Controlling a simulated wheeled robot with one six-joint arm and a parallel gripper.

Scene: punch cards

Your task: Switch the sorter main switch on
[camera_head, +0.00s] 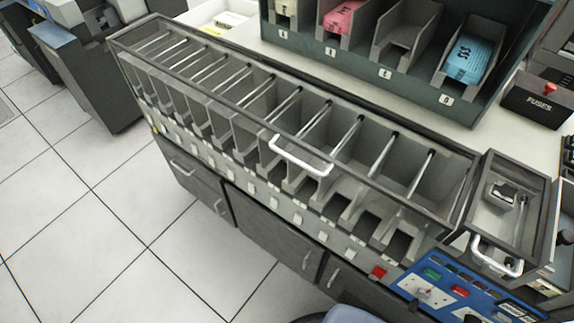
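The sorter (245,150) runs diagonally across the view, with a long row of grey open pockets. At its right end is a blue control panel (410,281), cut off by the bottom edge. The panel carries a green button (432,274), a red button (459,292) and a light plate (425,291) with a small lever-like part. I cannot tell which control is the main switch, or its position. A dark round part shows at the panel's lower edge. My gripper is not in view.
White handles (302,156) stand over the pockets. Behind are a card rack (365,78) with pink and blue cards and a black "FUSES" box (538,102) with a red knob. Tiled floor (75,215) is clear at left.

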